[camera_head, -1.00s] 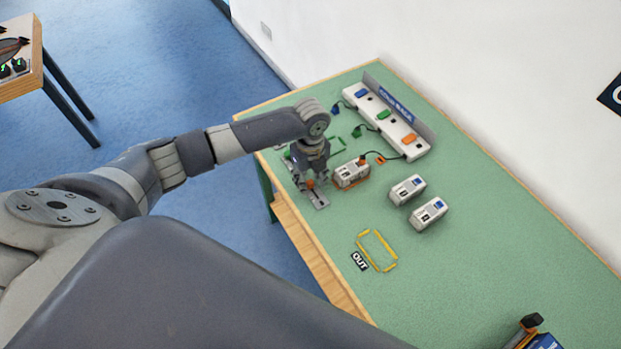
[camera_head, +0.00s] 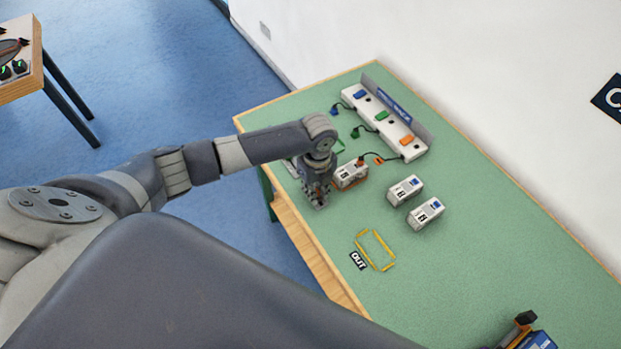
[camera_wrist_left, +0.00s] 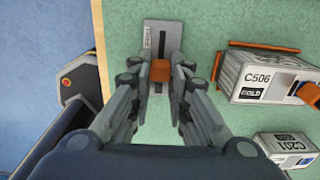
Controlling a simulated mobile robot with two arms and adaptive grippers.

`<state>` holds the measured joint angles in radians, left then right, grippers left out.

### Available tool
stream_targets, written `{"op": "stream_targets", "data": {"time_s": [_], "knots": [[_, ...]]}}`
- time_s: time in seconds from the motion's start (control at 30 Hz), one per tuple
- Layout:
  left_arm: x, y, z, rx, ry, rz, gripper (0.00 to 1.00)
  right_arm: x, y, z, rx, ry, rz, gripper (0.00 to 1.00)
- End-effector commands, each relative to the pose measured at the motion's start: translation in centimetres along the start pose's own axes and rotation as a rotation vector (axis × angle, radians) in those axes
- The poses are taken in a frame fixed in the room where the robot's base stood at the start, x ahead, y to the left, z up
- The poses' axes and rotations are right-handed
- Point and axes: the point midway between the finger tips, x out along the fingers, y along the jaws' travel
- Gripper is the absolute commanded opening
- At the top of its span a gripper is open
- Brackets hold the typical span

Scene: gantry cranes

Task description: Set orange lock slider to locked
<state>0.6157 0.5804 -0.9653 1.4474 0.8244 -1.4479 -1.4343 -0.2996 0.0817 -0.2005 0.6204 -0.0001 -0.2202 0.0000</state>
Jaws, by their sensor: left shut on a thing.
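The orange lock slider (camera_wrist_left: 160,71) shows in the left wrist view as an orange knob on a grey slotted plate (camera_wrist_left: 162,34). The plate lies near the table's left edge, and its slot runs on beyond the knob, away from the gripper. My left gripper (camera_head: 317,196) points down over the plate in the head view. In the left wrist view the left gripper (camera_wrist_left: 160,84) has its fingers on both sides of the knob and is shut on it. In the head view the gripper hides the knob. My right gripper is not in view.
A white box marked C506 (camera_wrist_left: 260,75) stands close to the right of the gripper, in an orange frame. Two more white boxes (camera_head: 405,190) (camera_head: 426,213) stand further right. A white charging rack (camera_head: 385,122) stands behind. Yellow OUT marks (camera_head: 376,250) lie on clear green table.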

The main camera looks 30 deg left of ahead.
Motion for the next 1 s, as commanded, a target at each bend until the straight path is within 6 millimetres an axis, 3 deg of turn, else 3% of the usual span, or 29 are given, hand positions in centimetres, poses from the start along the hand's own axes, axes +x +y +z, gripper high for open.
{"op": "stream_targets", "data": {"time_s": [0.1, 0.33, 0.37, 0.43, 0.8, 1.0], "knots": [[-0.2, 0.1, -1.1, 0.001, 0.002, 0.0, 0.0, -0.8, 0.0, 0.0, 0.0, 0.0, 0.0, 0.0], [0.0, 0.0, -1.3, 0.001, 0.005, -0.001, 0.0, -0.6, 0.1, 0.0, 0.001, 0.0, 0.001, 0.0], [0.0, 0.0, -1.3, 0.001, 0.005, -0.001, 0.24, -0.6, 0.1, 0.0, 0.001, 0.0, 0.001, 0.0], [0.0, 0.0, -1.3, 0.001, 0.005, -0.001, 0.38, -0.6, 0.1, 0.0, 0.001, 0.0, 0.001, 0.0], [-0.3, 0.0, -1.1, 0.0, 0.002, -0.001, 0.38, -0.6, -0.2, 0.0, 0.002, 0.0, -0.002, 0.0], [-3.0, -0.1, -1.1, 0.002, 0.001, -0.004, 0.38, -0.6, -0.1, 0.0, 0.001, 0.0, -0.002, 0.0]]}}
